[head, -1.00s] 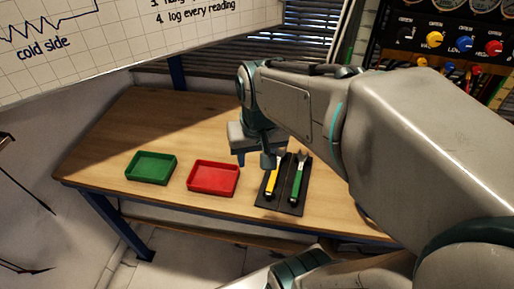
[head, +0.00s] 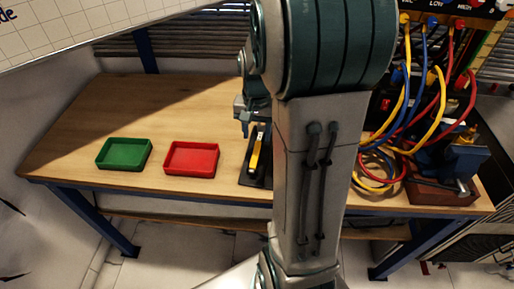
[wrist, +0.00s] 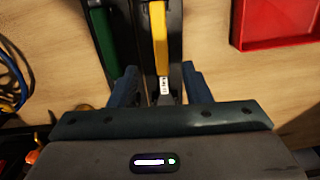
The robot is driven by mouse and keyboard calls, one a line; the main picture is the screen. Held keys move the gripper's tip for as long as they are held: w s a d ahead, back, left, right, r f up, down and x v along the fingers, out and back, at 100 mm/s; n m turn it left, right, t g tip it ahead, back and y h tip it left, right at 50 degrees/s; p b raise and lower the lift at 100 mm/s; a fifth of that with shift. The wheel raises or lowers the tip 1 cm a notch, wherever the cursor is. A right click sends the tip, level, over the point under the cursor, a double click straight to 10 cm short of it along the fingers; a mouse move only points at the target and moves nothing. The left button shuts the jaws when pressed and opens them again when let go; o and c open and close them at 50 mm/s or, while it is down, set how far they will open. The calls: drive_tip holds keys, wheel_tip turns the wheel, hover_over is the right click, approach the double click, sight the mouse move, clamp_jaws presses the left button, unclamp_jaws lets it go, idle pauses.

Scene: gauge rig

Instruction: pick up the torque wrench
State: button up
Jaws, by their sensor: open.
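A yellow-handled tool (head: 255,153) lies on a black mat (head: 245,176) on the bench, partly hidden by my arm. In the wrist view the yellow-handled tool (wrist: 159,38) runs between my open fingers, with a white marked label on its shaft. A green-handled tool (wrist: 103,36) lies beside it, outside the fingers; my arm hides it in the head view. I cannot read which one is the torque wrench. My gripper (wrist: 161,86) is open around the line of the yellow tool's shaft, holding nothing. Its height above the mat is hard to tell.
A red tray (head: 191,158) and a green tray (head: 124,154) stand empty to the left on the bench (head: 75,130). To the right are coiled cables (head: 378,170) and a vise-like block (head: 445,180). The bench's left part is clear.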

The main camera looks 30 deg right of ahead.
sight(256, 149)
drive_tip(key=shift+w+d+f, duration=0.1)
drive_tip(key=shift+w+f, duration=0.05)
drive_tip(key=shift+f, duration=1.5)
drive_tip(key=shift+w+f, duration=0.15)
drive_tip(key=shift+f, duration=1.45)
clamp_jaws()
